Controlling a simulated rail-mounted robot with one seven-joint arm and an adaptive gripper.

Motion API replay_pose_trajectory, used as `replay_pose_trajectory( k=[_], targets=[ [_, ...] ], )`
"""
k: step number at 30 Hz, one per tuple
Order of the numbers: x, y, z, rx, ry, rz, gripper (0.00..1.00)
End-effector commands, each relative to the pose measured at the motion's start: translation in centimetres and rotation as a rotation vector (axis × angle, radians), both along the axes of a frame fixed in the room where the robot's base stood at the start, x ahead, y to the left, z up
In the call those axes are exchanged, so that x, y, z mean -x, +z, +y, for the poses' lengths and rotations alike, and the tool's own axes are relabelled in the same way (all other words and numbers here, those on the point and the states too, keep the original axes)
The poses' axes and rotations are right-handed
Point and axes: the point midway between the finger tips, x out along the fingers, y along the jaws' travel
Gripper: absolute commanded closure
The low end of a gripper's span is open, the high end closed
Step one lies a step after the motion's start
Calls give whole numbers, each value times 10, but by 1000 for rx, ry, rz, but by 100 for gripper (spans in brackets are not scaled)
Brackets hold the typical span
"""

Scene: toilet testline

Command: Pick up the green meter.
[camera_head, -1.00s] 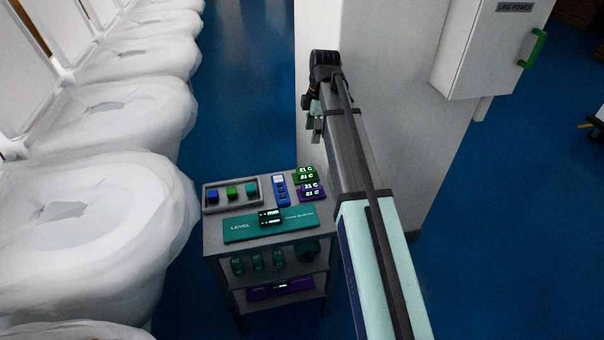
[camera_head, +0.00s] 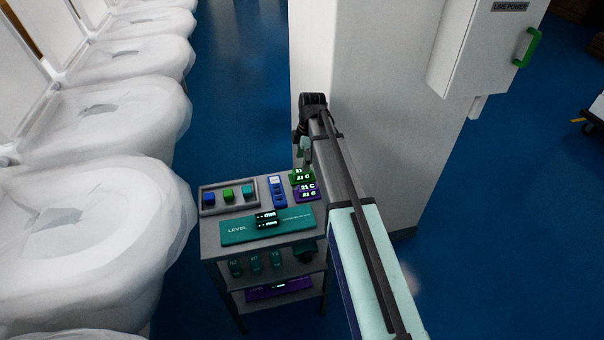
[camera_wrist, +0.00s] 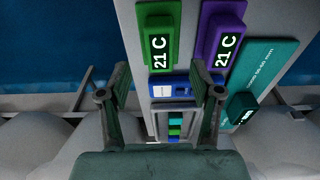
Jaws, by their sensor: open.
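The green meter (camera_head: 302,177) lies at the back right of the cart top and shows "21 C". In the head view my gripper (camera_head: 303,158) is above the back right of the cart, close to the green meter, and partly hidden by the arm.
The grey cart (camera_head: 212,240) also bears a blue device (camera_head: 277,190), a tray (camera_head: 208,208) with coloured blocks and a teal LEVEL board (camera_head: 240,232). A white cabinet column (camera_head: 375,130) stands close behind and right. Wrapped toilets (camera_head: 110,240) line the left.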

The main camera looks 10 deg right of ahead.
Motion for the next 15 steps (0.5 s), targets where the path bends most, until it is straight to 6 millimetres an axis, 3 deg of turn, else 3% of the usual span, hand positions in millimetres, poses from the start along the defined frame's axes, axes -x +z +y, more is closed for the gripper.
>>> replay_pose_trajectory(
  k=[8, 15],
  targets=[
    [0, -11, 1, 0, 0, 1, 35],
    [1, -37, 1, 0, 0, 2, 35]
  ],
)
